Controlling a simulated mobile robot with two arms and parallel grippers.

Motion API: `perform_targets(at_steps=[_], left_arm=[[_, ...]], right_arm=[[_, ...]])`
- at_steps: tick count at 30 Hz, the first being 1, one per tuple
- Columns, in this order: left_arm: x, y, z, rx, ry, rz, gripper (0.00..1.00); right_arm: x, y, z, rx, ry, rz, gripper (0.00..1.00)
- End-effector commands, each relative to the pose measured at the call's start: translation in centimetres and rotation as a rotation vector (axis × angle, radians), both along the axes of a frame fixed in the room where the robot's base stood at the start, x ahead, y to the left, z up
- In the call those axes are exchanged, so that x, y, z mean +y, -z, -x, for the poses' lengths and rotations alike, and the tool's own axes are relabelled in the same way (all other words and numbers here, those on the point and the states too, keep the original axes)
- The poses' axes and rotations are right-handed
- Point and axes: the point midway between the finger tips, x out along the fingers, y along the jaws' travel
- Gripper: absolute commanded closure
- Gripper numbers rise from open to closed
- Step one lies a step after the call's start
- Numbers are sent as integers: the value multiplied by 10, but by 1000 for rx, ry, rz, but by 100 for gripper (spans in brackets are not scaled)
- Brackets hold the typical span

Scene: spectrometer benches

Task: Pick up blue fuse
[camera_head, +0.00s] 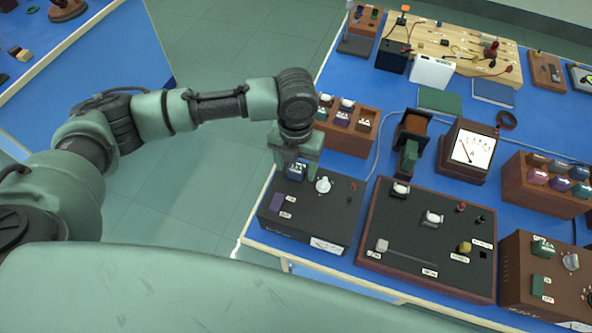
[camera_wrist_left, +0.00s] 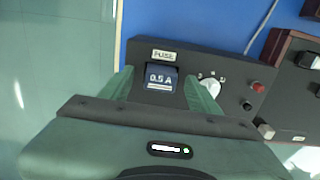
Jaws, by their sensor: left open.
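The blue fuse (camera_wrist_left: 161,80), marked 0.5 A, sits under a FUSE label on a dark instrument box (camera_head: 318,229) at the front left of the bench. It also shows in the head view (camera_head: 296,169). My left gripper (camera_wrist_left: 160,90) is open, with one green finger on each side of the fuse. Whether the fingers touch it I cannot tell. In the head view my left gripper (camera_head: 295,170) reaches down over the box's back left corner and partly hides the fuse. My right gripper is not in view.
A white knob (camera_head: 323,185) stands just right of the fuse, with red and black terminals beyond it. A wooden rack (camera_head: 365,138) of fuse-like blocks is behind. A larger dark panel box (camera_head: 400,255) stands close on the right. The bench's left edge is near.

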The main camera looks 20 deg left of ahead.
Motion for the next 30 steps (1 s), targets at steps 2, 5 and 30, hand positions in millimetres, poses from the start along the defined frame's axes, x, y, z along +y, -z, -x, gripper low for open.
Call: perform_targets(at_steps=[2,5,30], left_arm=[[0,0,0,0,0,0,38],[0,0,0,0,0,0,66],[-1,-63,-1,-8,1,2,100]], right_arm=[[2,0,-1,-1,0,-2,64],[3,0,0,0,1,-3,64],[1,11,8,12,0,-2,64]])
